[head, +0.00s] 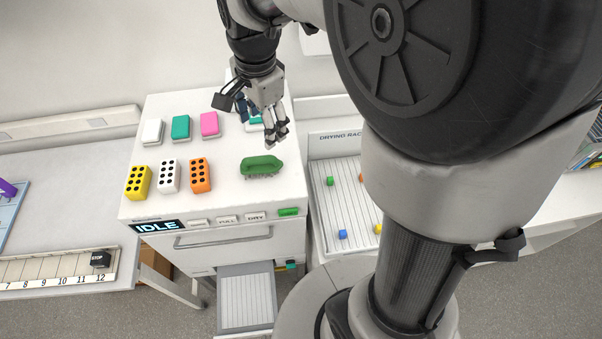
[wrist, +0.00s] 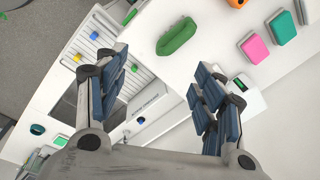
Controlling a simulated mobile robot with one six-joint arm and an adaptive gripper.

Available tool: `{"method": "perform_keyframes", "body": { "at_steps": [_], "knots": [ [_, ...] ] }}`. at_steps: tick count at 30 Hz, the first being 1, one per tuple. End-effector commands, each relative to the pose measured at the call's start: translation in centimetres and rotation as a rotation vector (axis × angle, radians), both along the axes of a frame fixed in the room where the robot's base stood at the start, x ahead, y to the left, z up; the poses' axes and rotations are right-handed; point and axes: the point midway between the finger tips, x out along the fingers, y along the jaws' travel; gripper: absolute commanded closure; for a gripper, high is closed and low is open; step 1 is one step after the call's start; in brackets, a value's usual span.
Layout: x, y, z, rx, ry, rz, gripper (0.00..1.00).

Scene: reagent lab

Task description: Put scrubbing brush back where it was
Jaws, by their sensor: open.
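The green scrubbing brush (head: 262,166) lies on the white machine top, near its right front part, with bristles under its handle. It also shows in the wrist view (wrist: 177,36), beyond the fingers and outside the gap between them. My gripper (head: 275,132) is open and empty, above the machine top and behind the brush in the head view. In the wrist view my gripper (wrist: 160,92) has its two fingers spread wide apart. The gripper and brush do not touch.
Yellow (head: 138,182), white (head: 168,176) and orange (head: 200,175) holed blocks stand left of the brush. White, teal and pink (head: 209,124) sponges lie behind them. A drying rack (head: 335,205) with small coloured cubes is at the right. The machine's display (head: 158,227) reads IDLE.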

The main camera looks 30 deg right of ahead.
Motion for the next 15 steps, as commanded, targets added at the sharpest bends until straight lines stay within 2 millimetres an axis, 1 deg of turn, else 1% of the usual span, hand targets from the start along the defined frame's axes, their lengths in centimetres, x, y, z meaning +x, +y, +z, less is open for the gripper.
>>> {"method": "perform_keyframes", "body": {
  "at_steps": [1, 2, 3, 5, 6, 8, 9, 12, 15],
  "knots": [
    [-2.1, 0.0, 1.8, -0.016, -0.034, 0.11, 0.38],
    [-3.3, 0.0, 2.5, -0.029, -0.051, 0.184, 0.38],
    [-4.9, -0.1, 3.4, -0.047, -0.072, 0.282, 0.38],
    [-7.4, -0.1, 4.5, -0.078, -0.104, 0.428, 0.38],
    [-9.0, -0.1, 5.0, -0.101, -0.124, 0.525, 0.38],
    [-11.4, -0.1, 5.6, -0.141, -0.153, 0.667, 0.38],
    [-12.9, -0.1, 5.8, -0.167, -0.169, 0.759, 0.38],
    [-16.1, -0.2, 5.7, -0.234, -0.204, 0.959, 0.38],
    [-18.4, -0.2, 5.3, -0.29, -0.226, 1.109, 0.38]
  ]
}}
